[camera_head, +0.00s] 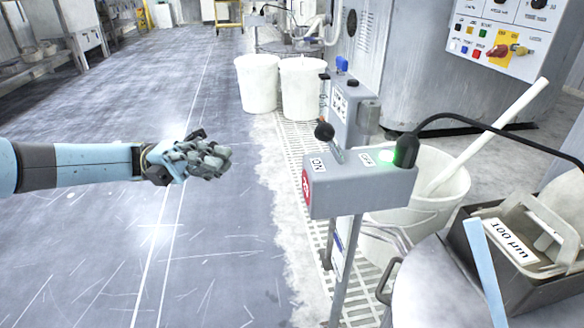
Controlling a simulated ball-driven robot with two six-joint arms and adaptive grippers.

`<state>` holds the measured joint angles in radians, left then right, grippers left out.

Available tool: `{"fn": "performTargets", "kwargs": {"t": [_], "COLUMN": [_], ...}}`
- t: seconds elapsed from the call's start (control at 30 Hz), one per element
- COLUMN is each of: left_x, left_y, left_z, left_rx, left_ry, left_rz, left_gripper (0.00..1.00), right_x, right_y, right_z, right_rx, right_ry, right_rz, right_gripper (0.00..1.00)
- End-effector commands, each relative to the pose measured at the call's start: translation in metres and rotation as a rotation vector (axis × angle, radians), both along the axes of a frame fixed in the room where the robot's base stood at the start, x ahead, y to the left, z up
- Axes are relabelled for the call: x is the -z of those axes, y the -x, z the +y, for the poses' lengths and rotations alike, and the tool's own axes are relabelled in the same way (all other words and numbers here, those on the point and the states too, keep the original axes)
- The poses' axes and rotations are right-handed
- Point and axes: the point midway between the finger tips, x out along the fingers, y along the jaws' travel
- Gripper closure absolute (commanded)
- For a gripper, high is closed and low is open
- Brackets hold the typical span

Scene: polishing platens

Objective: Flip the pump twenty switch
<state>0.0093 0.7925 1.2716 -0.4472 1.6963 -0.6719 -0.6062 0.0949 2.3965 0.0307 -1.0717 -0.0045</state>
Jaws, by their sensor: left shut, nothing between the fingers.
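The grey switch box (360,182) stands on a post right of centre. Its metal lever with a black ball knob (324,132) tilts left, toward the ON label (318,164); the OFF label (366,158) is on the right. A green lamp (405,152) glows at the right end of the box. A round red sign (306,187) is on its left face, its marking too small to read. My left gripper (218,160) is shut and empty, left of the box and apart from the lever. My right gripper is out of view.
Another grey box with a blue knob (341,64) stands behind. White buckets (258,83) are farther back; one with a white stick (490,135) is right of the box. A black cable (470,116) runs right from the lamp. A dark caddy (520,275) is front right. Floor at left is clear.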

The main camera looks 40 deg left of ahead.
Motion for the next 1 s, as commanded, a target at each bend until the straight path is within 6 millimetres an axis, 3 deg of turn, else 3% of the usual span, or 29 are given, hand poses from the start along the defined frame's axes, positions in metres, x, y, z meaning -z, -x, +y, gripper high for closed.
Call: {"fn": "performTargets", "kwargs": {"t": [0.47, 0.73, 0.93, 1.0], "left_x": [-0.002, -0.014, -0.025, -0.027], "left_y": [-0.002, -0.013, -0.023, -0.033], "left_z": [-0.008, -0.055, -0.096, -0.1], "left_rx": [0.0, 0.0, -0.002, -0.003], "left_ry": [0.003, 0.004, 0.005, 0.003], "left_rz": [-0.001, 0.0, 0.0, 0.001], "left_gripper": [1.0, 1.0, 1.0, 1.0], "right_x": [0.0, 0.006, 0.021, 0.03], "right_y": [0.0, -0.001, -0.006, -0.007], "right_z": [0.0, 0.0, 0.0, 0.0], "right_rx": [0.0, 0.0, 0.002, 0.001], "right_ry": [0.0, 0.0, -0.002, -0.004], "right_rz": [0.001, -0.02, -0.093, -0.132], "right_gripper": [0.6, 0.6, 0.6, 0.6]}}
